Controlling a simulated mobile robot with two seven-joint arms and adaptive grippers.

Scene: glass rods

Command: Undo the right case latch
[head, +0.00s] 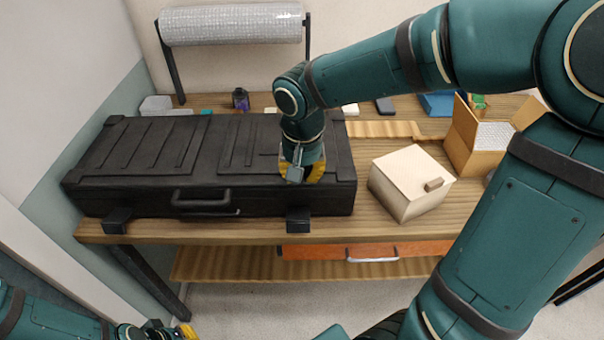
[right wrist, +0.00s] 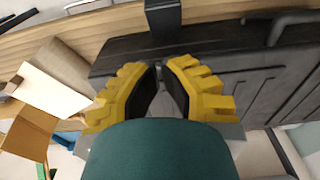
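The long black case (head: 140,150) lies closed on the wooden table. Its right latch (head: 298,219) is a dark block on the front edge, and in the right wrist view the latch (right wrist: 163,14) is at the top, ahead of my fingertips. The left latch (head: 117,220) is at the front's other end. My right gripper (head: 303,176) points down over the case's right part, behind the right latch and apart from it. In the right wrist view its yellow fingers (right wrist: 161,66) are together at the tips, with nothing seen held. My left gripper (head: 184,332) is low at the left, mostly cut off.
The case handle (head: 201,198) sits between the latches. An orange drawer (head: 330,250) is under the tabletop. A wrapped roll (head: 230,25) stands at the back.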

